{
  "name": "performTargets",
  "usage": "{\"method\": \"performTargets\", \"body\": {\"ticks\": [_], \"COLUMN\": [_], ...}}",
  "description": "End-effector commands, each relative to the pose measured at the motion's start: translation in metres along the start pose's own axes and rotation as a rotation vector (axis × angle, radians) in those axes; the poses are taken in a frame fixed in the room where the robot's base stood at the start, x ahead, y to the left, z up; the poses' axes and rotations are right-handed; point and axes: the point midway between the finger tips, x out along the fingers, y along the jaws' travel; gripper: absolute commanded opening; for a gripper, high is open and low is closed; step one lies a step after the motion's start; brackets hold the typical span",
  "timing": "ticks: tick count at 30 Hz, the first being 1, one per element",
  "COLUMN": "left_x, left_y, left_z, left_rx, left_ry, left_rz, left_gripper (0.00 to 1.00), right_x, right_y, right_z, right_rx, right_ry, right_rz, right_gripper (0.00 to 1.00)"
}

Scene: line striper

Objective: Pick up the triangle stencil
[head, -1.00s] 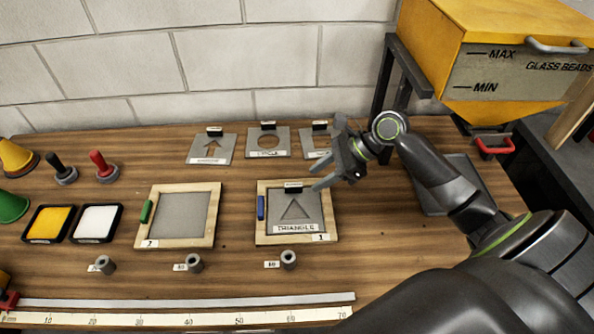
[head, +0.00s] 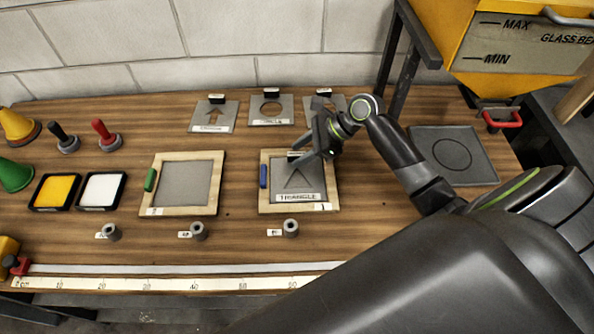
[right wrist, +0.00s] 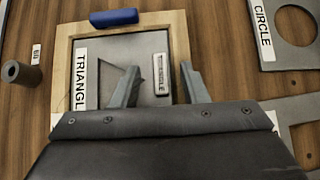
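The triangle stencil (head: 312,180) is a grey plate with a triangular cutout and a "TRIANGLE" label. It lies inside the wooden frame (head: 333,203) numbered 1; it also shows in the right wrist view (right wrist: 117,60). Its dark labelled tab (right wrist: 161,74) stands at its back edge. My right gripper (head: 303,149) is open over that back edge. In the right wrist view its two fingers (right wrist: 159,84) are apart, one on each side of the tab, with visible gaps. Contact cannot be told. Part of the stencil is hidden by the gripper. My left gripper is not in view.
A second wooden frame (head: 211,208) lies to the left. Arrow (head: 227,113), circle (head: 287,106) and a partly hidden third stencil lie behind. Small grey cylinders (head: 291,228) stand in front. A dark plate (head: 483,163) lies right, below the yellow bead hopper (head: 432,25).

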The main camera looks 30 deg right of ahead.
Motion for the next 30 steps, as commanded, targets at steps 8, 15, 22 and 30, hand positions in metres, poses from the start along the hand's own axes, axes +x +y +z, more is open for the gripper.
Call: {"method": "performTargets", "body": {"ticks": [8,15,22,30], "left_x": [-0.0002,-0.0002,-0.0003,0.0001], "left_y": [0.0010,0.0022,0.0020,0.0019], "left_z": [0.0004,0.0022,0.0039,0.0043], "left_rx": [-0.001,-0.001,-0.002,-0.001], "left_ry": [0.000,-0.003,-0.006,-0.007], "left_rz": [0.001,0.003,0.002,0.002], "left_gripper": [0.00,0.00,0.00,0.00], "right_x": [0.0036,0.0034,0.0032,-0.0038], "right_y": [0.0000,0.0000,-0.0001,-0.0010], "right_z": [0.0002,0.0002,0.0004,0.0070], "right_rx": [-0.001,-0.001,-0.001,-0.003], "right_ry": [0.000,0.000,0.000,0.000], "right_rz": [0.000,0.000,-0.001,-0.003], "right_gripper": [0.40,0.11,0.00,0.00]}}
